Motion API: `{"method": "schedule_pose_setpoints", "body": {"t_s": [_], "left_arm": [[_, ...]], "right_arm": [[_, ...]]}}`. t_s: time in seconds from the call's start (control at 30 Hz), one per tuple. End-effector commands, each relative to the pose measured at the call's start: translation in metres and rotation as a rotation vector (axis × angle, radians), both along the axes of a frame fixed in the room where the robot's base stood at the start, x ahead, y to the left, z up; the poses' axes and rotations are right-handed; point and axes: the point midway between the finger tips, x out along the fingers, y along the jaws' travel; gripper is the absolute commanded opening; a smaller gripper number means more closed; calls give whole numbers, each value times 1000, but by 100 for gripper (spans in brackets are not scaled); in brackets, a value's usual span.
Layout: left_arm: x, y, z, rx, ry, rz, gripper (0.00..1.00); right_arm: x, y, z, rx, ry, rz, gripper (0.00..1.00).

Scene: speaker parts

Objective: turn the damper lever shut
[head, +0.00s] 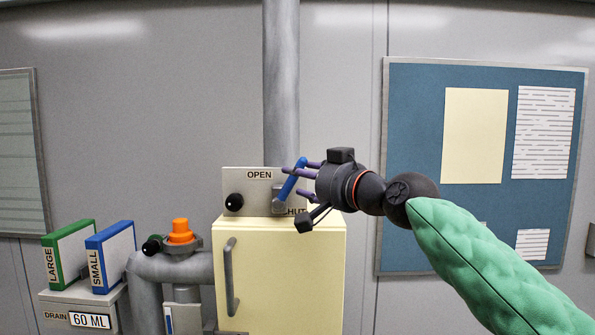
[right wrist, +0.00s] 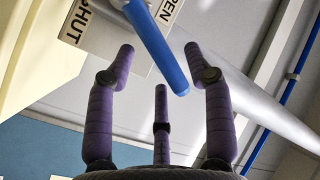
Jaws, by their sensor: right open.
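The blue damper lever (head: 291,178) is on a pale plate (head: 259,175) at the foot of the grey duct. It slants up and to the right from its grey hub. The fingers are open; I cannot tell whether any touches the lever. My left gripper is out of view.
A cream cabinet (head: 285,272) with a grey handle stands below the plate. A black knob (head: 234,202) is on the plate's left. Pipes with an orange cap (head: 180,231) and two binders (head: 110,255) stand left. A blue noticeboard (head: 424,160) hangs behind my right arm.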

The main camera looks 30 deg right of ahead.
Motion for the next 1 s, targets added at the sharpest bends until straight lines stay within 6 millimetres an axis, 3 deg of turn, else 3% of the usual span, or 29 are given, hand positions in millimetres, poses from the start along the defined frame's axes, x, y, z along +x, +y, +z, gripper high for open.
{"method": "schedule_pose_setpoints", "body": {"t_s": [0.2,0.57,0.7,0.77,1.0], "left_arm": [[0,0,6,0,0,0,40],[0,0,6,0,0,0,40],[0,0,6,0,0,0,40],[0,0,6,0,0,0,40],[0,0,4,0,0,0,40]], "right_arm": [[20,2,1,1,-1,0,53],[24,2,0,1,-2,-1,53],[24,2,1,1,-2,-1,13],[24,2,1,1,-1,0,0],[24,2,0,4,-4,-1,0]]}}
